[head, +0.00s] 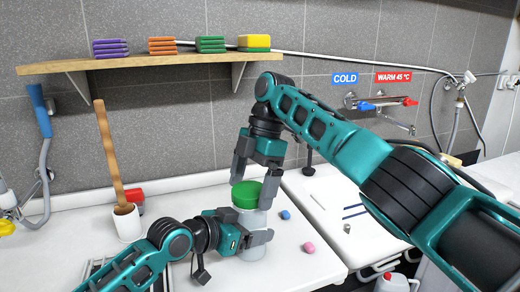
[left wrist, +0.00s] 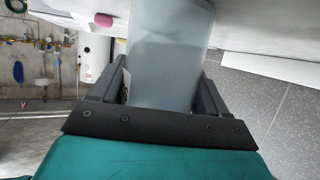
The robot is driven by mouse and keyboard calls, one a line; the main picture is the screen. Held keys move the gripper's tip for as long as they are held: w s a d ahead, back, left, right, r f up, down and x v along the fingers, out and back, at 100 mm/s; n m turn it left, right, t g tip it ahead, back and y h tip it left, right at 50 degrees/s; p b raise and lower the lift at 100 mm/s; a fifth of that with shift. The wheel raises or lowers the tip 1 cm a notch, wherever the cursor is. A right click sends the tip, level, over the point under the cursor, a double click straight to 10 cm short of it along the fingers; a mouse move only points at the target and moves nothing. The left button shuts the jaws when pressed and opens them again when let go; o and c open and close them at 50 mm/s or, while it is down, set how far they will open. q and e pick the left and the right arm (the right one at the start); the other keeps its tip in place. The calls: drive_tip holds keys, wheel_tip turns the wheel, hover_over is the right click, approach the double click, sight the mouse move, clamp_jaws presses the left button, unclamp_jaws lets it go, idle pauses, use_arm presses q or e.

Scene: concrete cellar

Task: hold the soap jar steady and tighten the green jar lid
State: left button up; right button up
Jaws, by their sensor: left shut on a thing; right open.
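The soap jar (head: 252,247) is a clear, greyish jar standing upright on the white counter; its body also fills the middle of the left wrist view (left wrist: 168,55). The green jar lid (head: 246,194) sits on top of the jar. My left gripper (head: 252,240) is shut around the jar body, one finger on each side, as the left wrist view (left wrist: 165,95) also shows. My right gripper (head: 256,186) points down from above, open, with its fingers on either side of the lid. Whether the fingers touch the lid, and the lid's threads, I cannot see.
A blue piece (head: 286,215) and a pink piece (head: 309,247) lie right of the jar. A white pot with a wooden handle (head: 127,222) stands at left. The sink (head: 335,205) is at right. A wooden shelf (head: 150,62) with sponges hangs above.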

drive_tip(key=m+t, duration=0.1)
drive_tip(key=m, duration=0.3)
drive_tip(key=shift+s, duration=0.1)
drive_tip(key=m+t, duration=0.1)
drive_tip(key=m, duration=0.3)
drive_tip(key=shift+s+y, duration=0.1)
drive_tip(key=shift+y, duration=0.2)
drive_tip(key=m+t, duration=0.1)
drive_tip(key=m, duration=0.4)
drive_tip(key=shift+s+t, duration=0.1)
drive_tip(key=shift+t, duration=0.3)
drive_tip(key=m+h, duration=0.1)
drive_tip(key=m, duration=0.2)
drive_tip(key=shift+m+t, duration=0.3)
drive_tip(key=shift+t, duration=0.1)
drive_tip(key=v, duration=1.2)
drive_tip(key=shift+a, duration=0.15)
use_arm(q)
drive_tip(key=o, duration=1.1)
